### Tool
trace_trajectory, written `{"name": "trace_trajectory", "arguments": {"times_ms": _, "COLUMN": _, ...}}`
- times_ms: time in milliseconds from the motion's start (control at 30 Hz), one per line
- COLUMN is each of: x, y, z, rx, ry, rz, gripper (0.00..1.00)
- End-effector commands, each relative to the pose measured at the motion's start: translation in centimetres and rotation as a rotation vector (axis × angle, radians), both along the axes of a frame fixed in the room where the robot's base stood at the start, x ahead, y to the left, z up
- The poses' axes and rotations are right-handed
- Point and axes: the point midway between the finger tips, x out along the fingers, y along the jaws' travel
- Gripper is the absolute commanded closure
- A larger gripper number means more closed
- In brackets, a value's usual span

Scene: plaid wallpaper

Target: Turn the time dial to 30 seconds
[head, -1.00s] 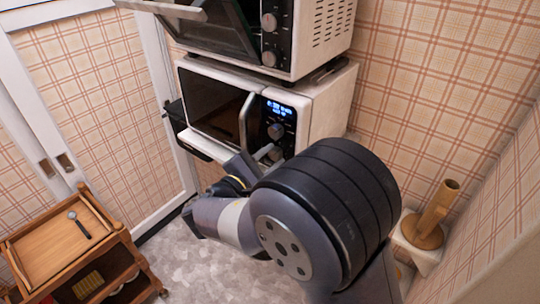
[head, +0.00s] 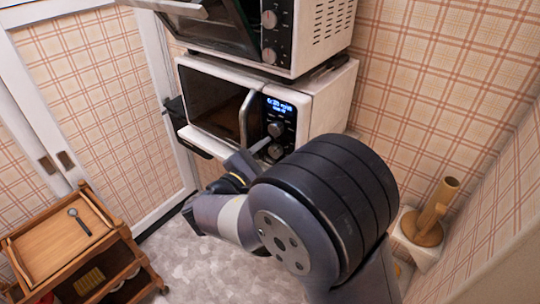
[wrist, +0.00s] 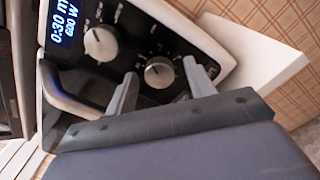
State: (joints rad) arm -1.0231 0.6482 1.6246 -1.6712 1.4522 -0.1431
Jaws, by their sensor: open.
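The white microwave (head: 319,113) has a black control panel with two round grey dials. In the wrist view its lit display (wrist: 62,22) reads 0:30 and 600 W. The dial nearer the display (wrist: 101,43) is outside my fingers. The other, lower dial (wrist: 159,72) sits between the fingertips of my open gripper (wrist: 160,75), with visible gaps on both sides. The dial labels are too small to tell which sets time. In the head view, one dial (head: 275,129) is clear and my gripper is at the lower one, partly hidden by my arm.
The microwave's door handle (head: 246,118) is close to the left of my gripper. A toaster oven (head: 322,38) with its door ajar stands above. A wooden cart (head: 62,241) is at lower left, and a wooden holder (head: 430,213) is at right.

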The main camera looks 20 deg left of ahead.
Motion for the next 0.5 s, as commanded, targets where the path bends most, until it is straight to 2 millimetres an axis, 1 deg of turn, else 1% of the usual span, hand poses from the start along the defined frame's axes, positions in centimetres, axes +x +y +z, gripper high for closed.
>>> {"name": "trace_trajectory", "arguments": {"times_ms": 133, "x": -0.2, "y": 0.1, "z": 0.0, "rx": 0.001, "ry": -0.001, "rz": 0.001, "gripper": 0.49}}
{"name": "trace_trajectory", "arguments": {"times_ms": 233, "x": -1.1, "y": 0.6, "z": -0.1, "rx": 0.002, "ry": -0.001, "rz": 0.004, "gripper": 0.49}}
{"name": "trace_trajectory", "arguments": {"times_ms": 367, "x": -3.2, "y": 1.5, "z": -0.2, "rx": 0.002, "ry": 0.000, "rz": 0.006, "gripper": 0.49}}
{"name": "trace_trajectory", "arguments": {"times_ms": 500, "x": -5.9, "y": 2.5, "z": -0.2, "rx": 0.002, "ry": -0.001, "rz": 0.005, "gripper": 0.49}}
